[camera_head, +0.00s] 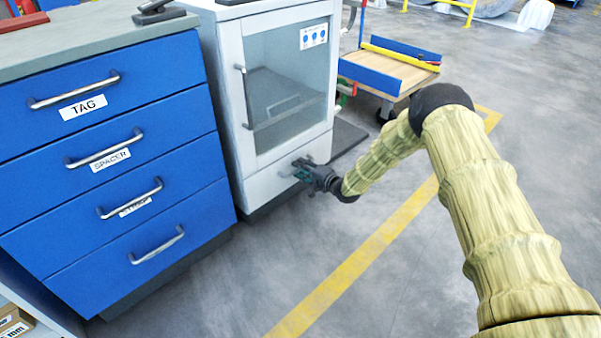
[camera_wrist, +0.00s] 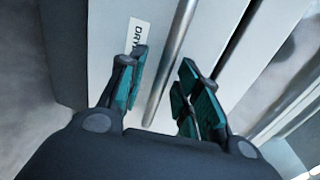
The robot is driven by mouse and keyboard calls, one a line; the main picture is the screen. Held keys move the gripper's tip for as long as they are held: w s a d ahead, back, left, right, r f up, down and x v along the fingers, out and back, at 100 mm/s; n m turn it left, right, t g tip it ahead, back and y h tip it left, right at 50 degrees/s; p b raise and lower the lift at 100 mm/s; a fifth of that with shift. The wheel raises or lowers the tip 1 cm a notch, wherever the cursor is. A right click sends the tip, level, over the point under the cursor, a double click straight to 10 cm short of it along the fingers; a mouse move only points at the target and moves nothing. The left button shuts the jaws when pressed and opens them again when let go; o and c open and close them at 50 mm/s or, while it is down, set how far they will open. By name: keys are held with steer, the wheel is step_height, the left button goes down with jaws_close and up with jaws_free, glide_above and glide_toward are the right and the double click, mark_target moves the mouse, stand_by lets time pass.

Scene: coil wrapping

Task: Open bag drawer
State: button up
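My gripper (camera_head: 306,172) is at the small lower drawer (camera_head: 265,187) of a white glass-door cabinet (camera_head: 234,100). In the wrist view, my gripper (camera_wrist: 163,75) is open, with a metal bar handle (camera_wrist: 170,65) running between its teal fingers, apart from both. A label beginning "DRY" (camera_wrist: 137,36) is beside the handle, partly covered by a finger. No "bag" label is readable. The blue cabinet has drawers labelled TAG (camera_head: 84,107) and SPACER (camera_head: 110,160), a third with a half-hidden label (camera_head: 135,207), and a bottom one (camera_head: 150,275) with no visible label. All drawers look closed.
A cart with a wooden deck (camera_head: 388,72) stands behind the white cabinet. A dark mat or plate (camera_head: 347,138) lies on the floor beside the cabinet. A yellow floor line (camera_head: 365,250) crosses open grey floor. Boxes (camera_head: 14,322) sit on a shelf at lower left.

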steer(key=shift+w+a, duration=0.25)
steer(key=shift+c, duration=0.2)
jaws_close()
steer(key=shift+s, duration=0.1)
